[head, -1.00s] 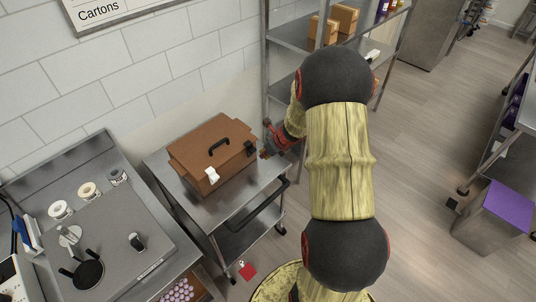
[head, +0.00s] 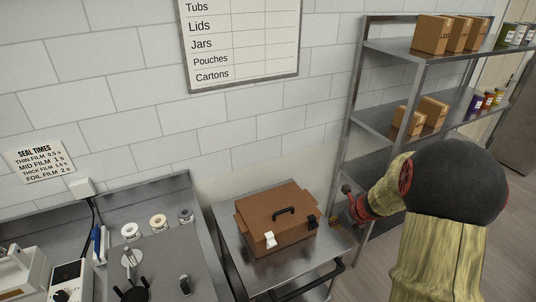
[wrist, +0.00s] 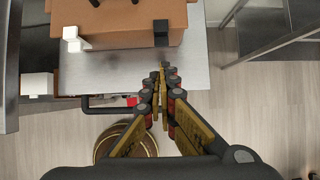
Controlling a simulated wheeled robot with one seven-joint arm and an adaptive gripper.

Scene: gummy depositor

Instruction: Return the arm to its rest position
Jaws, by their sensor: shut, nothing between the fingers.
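My gripper (wrist: 163,80) shows in the wrist view with its two fingers together and nothing between them. It hangs over the right part of the steel cart (wrist: 195,75), close to the brown lidded box. In the head view my arm reaches in from the lower right, and the gripper end (head: 350,207) is partly visible just right of the cart's top. The brown box (head: 283,215) stands closed on the cart, with a black handle on its lid and one white and one black latch on its front. The box is apart from my gripper.
A steel shelf rack (head: 365,110) with cartons stands right of the cart, close behind my arm. A steel counter (head: 195,240) with tape rolls is at the left. A wall chart (head: 240,40) hangs above. Open floor (wrist: 235,120) lies right of the cart.

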